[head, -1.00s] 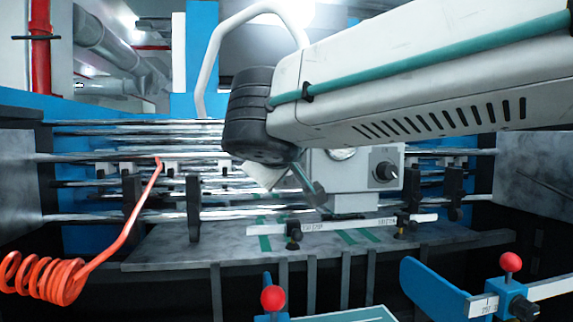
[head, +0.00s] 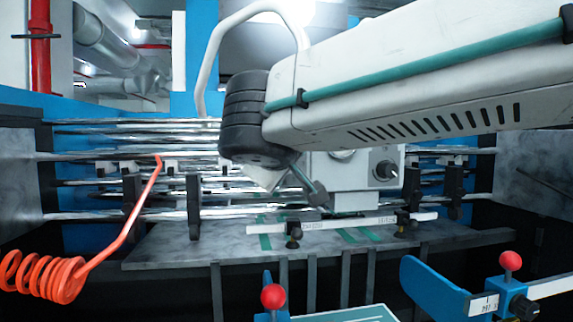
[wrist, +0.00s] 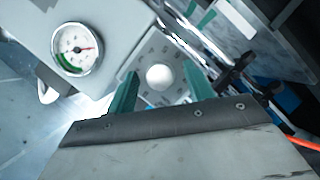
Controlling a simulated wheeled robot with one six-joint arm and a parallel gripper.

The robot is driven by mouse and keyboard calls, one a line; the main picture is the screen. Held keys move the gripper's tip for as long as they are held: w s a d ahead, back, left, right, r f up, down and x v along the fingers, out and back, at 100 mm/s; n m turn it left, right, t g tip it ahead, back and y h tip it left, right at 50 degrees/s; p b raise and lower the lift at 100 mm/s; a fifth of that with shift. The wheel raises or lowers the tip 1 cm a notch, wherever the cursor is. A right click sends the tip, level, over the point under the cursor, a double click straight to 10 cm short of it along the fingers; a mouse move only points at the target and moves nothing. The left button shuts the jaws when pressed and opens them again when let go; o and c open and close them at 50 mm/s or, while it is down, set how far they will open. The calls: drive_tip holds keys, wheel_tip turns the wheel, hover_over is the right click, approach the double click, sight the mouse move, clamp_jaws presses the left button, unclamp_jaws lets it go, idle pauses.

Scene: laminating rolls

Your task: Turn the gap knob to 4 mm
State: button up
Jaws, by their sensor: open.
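The gap knob seems to be the pale round knob (wrist: 159,77) on a grey plate with small dark marks around it, in the wrist view. The marks are too small to read. My gripper (wrist: 163,80) is open, with one teal finger on each side of the knob; I cannot tell whether either touches it. In the head view my gripper (head: 305,184) is in front of the left part of a light grey box (head: 350,172), and my arm hides that knob. A black knob (head: 386,170) shows on the box's right side.
Metal rollers (head: 100,157) run behind the box. A coiled orange hose (head: 40,276) hangs at left. Red ball handles (head: 273,297) stand in front.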

drive_tip(key=shift+s+r, duration=0.1)
drive_tip(key=v, duration=0.7)
drive_tip(key=shift+s, duration=0.3)
